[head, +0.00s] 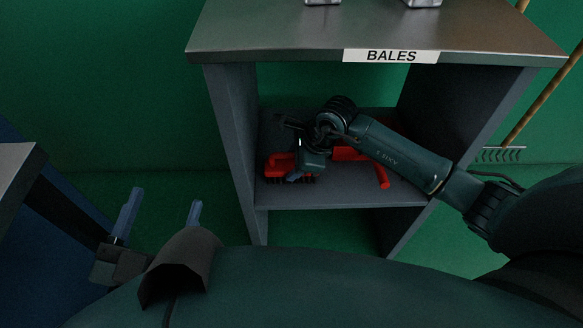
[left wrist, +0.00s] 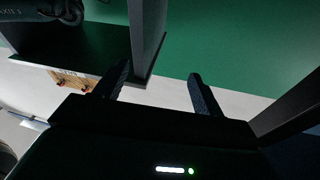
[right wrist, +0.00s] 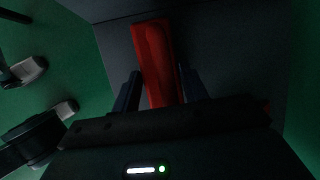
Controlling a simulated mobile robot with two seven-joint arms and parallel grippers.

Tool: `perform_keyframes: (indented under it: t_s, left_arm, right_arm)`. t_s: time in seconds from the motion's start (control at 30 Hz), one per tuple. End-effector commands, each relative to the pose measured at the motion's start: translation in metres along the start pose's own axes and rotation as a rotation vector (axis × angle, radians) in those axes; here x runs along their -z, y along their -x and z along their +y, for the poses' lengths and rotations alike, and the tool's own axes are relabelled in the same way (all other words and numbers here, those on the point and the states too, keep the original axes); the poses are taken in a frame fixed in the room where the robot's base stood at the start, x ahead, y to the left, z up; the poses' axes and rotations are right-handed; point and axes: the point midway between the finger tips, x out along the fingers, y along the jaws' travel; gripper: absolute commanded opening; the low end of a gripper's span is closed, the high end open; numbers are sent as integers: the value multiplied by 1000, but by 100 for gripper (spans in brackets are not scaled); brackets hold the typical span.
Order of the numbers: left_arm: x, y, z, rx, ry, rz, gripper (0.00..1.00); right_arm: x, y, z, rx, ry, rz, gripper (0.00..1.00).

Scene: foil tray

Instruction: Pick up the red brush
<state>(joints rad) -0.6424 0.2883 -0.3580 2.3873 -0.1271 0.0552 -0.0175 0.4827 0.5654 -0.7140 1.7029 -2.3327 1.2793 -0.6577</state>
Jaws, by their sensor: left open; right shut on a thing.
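The red brush (head: 279,164), with dark bristles along its underside, is on the inner shelf of the grey stand. My right gripper (head: 301,172) reaches in from the right and is shut on it. In the right wrist view the red brush (right wrist: 152,55) lies between the two fingers of my right gripper (right wrist: 160,80) and sticks out past their tips. I cannot tell whether the brush touches the shelf. My left gripper (head: 165,203) is open and empty, low at the left, away from the stand; it also shows open in the left wrist view (left wrist: 158,76).
The grey stand (head: 225,122) has side walls and a top labelled BALES (head: 391,56). Another red thing with a bar-like end (head: 383,177) lies on the shelf, partly hidden by my right arm. A rake (head: 500,154) leans at the right. A table edge (head: 20,165) is at left.

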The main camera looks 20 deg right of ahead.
Motion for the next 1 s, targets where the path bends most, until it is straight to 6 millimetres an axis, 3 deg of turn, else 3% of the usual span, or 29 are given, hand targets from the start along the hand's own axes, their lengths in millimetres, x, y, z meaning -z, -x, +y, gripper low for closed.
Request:
perform_keyframes:
  t_s: [0.37,0.63,0.77,1.0]
  left_arm:
    - [3,-1,-1,0,-5,0,69]
    - [8,-1,-5,3,-47,-8,69]
    - [4,1,-4,4,-59,-24,69]
    - [3,5,-4,8,-72,-57,69]
  right_arm:
    - [-3,6,-2,2,1,-1,18]
    - [-15,36,-9,3,2,0,18]
    - [-14,39,18,-3,4,1,18]
    - [-17,53,86,-6,4,-1,18]
